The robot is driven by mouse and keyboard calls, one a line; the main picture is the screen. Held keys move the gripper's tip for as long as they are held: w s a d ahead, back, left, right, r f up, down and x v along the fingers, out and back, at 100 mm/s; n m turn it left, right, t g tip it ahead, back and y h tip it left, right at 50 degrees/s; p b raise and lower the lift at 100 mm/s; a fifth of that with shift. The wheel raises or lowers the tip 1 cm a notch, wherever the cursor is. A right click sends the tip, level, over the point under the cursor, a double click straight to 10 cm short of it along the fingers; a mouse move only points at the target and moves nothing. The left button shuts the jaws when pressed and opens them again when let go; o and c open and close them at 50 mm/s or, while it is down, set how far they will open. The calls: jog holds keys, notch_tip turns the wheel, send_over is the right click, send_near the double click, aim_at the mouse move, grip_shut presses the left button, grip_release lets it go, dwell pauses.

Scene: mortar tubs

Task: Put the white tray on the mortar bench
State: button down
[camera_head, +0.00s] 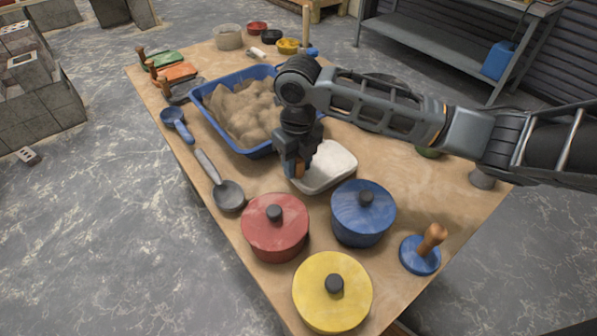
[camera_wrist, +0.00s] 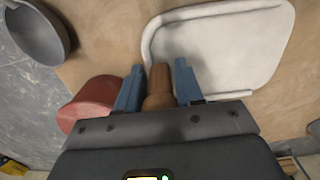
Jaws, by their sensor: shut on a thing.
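The white tray (camera_head: 335,165) is a shallow, rounded pan at the middle of the wooden bench top (camera_head: 445,205). My gripper (camera_head: 297,168) points down at the tray's left side, with its fingers shut on a short brown handle (camera_wrist: 158,88). In the wrist view my gripper (camera_wrist: 158,85) has one blue finger on each side of this handle. The handle's far end meets the rim of the white tray (camera_wrist: 215,50) and appears to belong to it. The tray looks level and empty. I cannot tell whether it touches the bench top.
A blue tub (camera_head: 215,115) of sand stands behind the tray. Red (camera_head: 275,228), blue (camera_head: 362,212) and yellow (camera_head: 332,292) lidded pots stand in front. A grey ladle (camera_head: 228,192) lies left, a blue stamp (camera_head: 420,255) right. A grey metal shelf (camera_head: 430,50) stands behind.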

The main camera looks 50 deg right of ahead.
jog(key=shift+f, duration=1.85)
jog(key=c, duration=0.7)
grip_release()
jog(key=shift+c, duration=0.2)
notch_tip(320, 180, up, 12)
jog(key=shift+s+r+b, duration=0.1)
jog(key=shift+b, duration=0.6)
